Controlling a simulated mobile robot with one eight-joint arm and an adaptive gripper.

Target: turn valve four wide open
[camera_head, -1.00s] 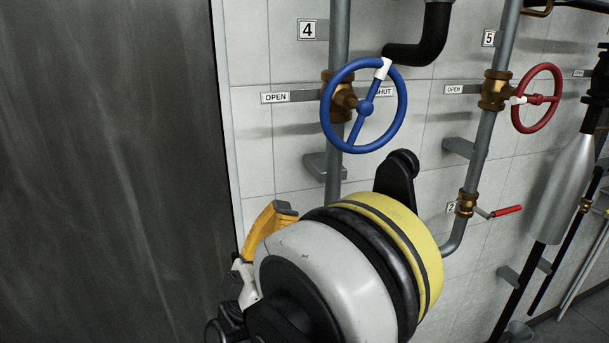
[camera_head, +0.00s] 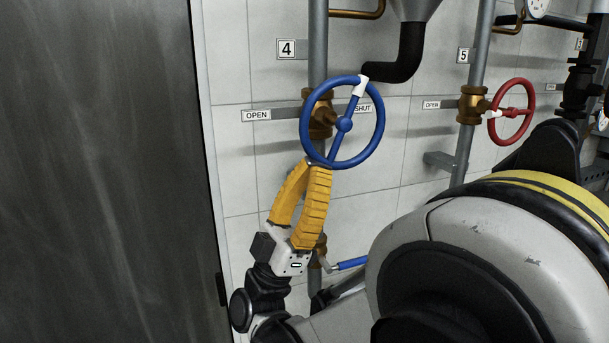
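Valve four is the blue handwheel (camera_head: 378,143) on a brass body beside the number 4 plate (camera_head: 287,49). Its white rim mark (camera_head: 361,86) is at the upper right, near the partly covered SHUT label (camera_head: 364,108). The OPEN label (camera_head: 256,115) is left of the wheel. My gripper (camera_head: 318,164) has yellow ribbed fingers and comes from below, its fingertips at the lower left of the wheel rim. The fingers lean together towards the tips. I cannot tell whether they touch or close on the rim.
A red handwheel (camera_head: 531,118) by the number 5 plate (camera_head: 463,55) is to the right. A blue lever (camera_head: 352,264) is low, right of my gripper. A dark panel (camera_head: 100,170) fills the left. My arm covers the lower right.

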